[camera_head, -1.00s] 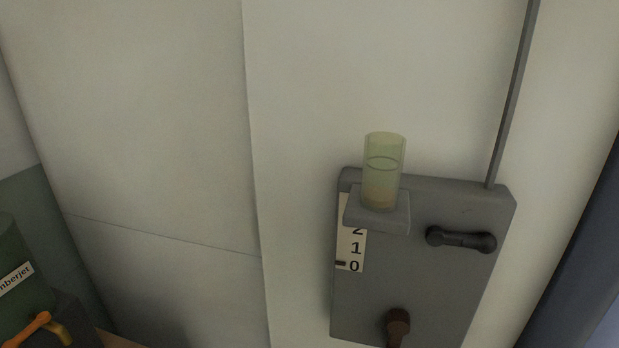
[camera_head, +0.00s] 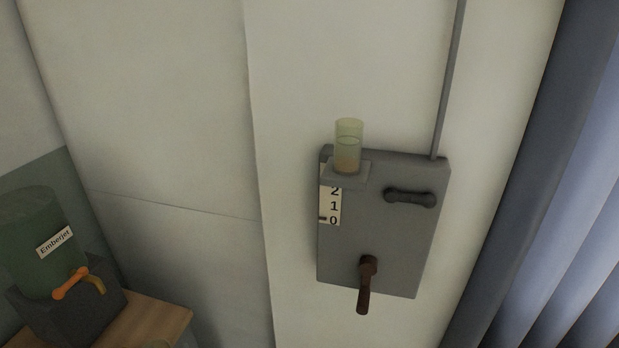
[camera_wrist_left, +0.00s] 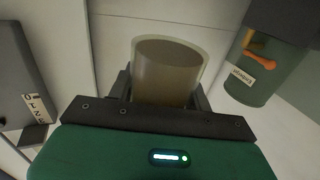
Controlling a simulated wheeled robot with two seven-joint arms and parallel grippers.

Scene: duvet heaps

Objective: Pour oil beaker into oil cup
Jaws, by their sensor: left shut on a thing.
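The oil cup (camera_head: 348,147), a clear yellowish cylinder, stands upright on a small ledge of the grey wall panel (camera_head: 390,250). A little amber liquid seems to lie at its bottom. In the left wrist view, my left gripper (camera_wrist_left: 165,92) is shut on the oil beaker (camera_wrist_left: 168,62), a translucent cup whose open rim shows. Its inside looks brownish; I cannot tell the liquid level. The beaker is apart from the panel, whose edge also shows in the left wrist view (camera_wrist_left: 22,75). My left gripper is not clearly visible in the head view. My right gripper is in neither view.
A green tank (camera_head: 40,240) labelled Emberjet, with an orange tap (camera_head: 72,284), stands on a wooden surface (camera_head: 160,325) at lower left. The panel has a dark handle (camera_head: 410,198), a brown lever (camera_head: 366,285) and a 0-1-2 scale (camera_head: 331,207). Blue-grey slats (camera_head: 530,200) stand at right.

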